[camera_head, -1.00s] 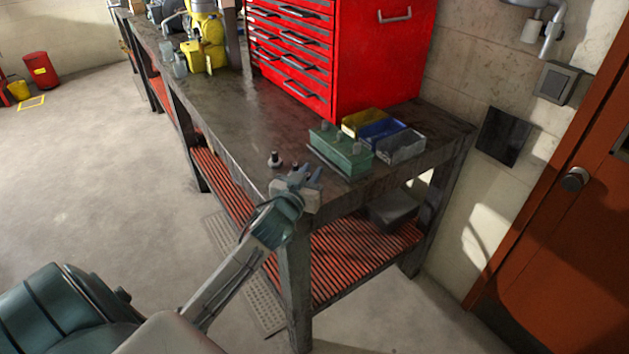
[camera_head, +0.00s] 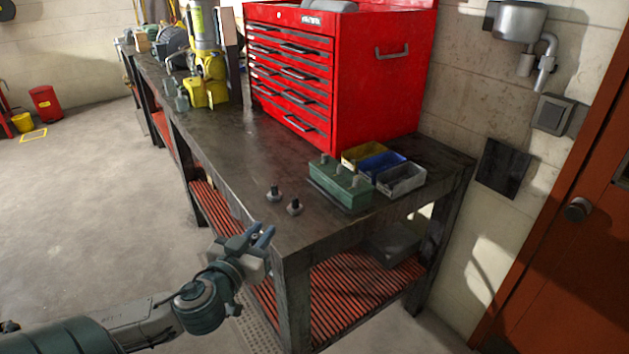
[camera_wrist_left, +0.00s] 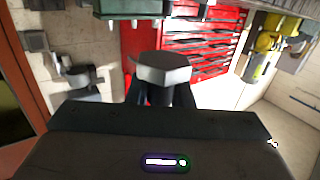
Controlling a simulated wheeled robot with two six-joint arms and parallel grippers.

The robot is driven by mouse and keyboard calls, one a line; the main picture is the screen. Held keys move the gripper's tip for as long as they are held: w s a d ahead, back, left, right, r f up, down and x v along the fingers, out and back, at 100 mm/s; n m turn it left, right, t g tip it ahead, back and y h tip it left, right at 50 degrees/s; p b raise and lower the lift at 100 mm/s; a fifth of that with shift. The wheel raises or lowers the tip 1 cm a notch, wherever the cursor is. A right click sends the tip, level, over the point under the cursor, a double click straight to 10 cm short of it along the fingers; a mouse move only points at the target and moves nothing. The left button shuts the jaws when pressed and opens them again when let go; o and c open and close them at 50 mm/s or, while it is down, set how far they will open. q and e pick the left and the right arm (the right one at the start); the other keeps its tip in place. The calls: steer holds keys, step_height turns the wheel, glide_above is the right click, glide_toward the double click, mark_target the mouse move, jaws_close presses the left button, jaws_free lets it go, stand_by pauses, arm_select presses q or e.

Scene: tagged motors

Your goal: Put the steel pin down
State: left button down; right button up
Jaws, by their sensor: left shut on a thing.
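A steel pin (camera_wrist_left: 163,70) with a pale hexagonal head is between the fingers of my left gripper in the left wrist view. Its lower part is hidden by the dark fingers. In the head view my left gripper (camera_head: 261,238) is shut, just off the bench's left front edge, and the held pin is hard to make out there. My right gripper is not in view.
A green block (camera_head: 340,184) with upright pegs stands right of the two pins. Behind it are yellow (camera_head: 363,155), blue (camera_head: 382,166) and grey (camera_head: 402,180) bins. A red tool chest (camera_head: 365,85) stands further back.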

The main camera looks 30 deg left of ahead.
arm_select(q)
steer(key=shift+s+d+f, duration=0.1)
steer(key=shift+d+f, duration=0.05)
steer(key=shift+f, duration=0.45)
steer(key=d+f+m+h, duration=0.1)
steer(key=d+f+h, duration=0.1)
steer(key=d+f, duration=0.55)
steer(key=w+d+m+h, duration=0.1)
steer(key=d, duration=1)
steer(key=shift+w, duration=0.25)
steer(key=shift+r, duration=0.1)
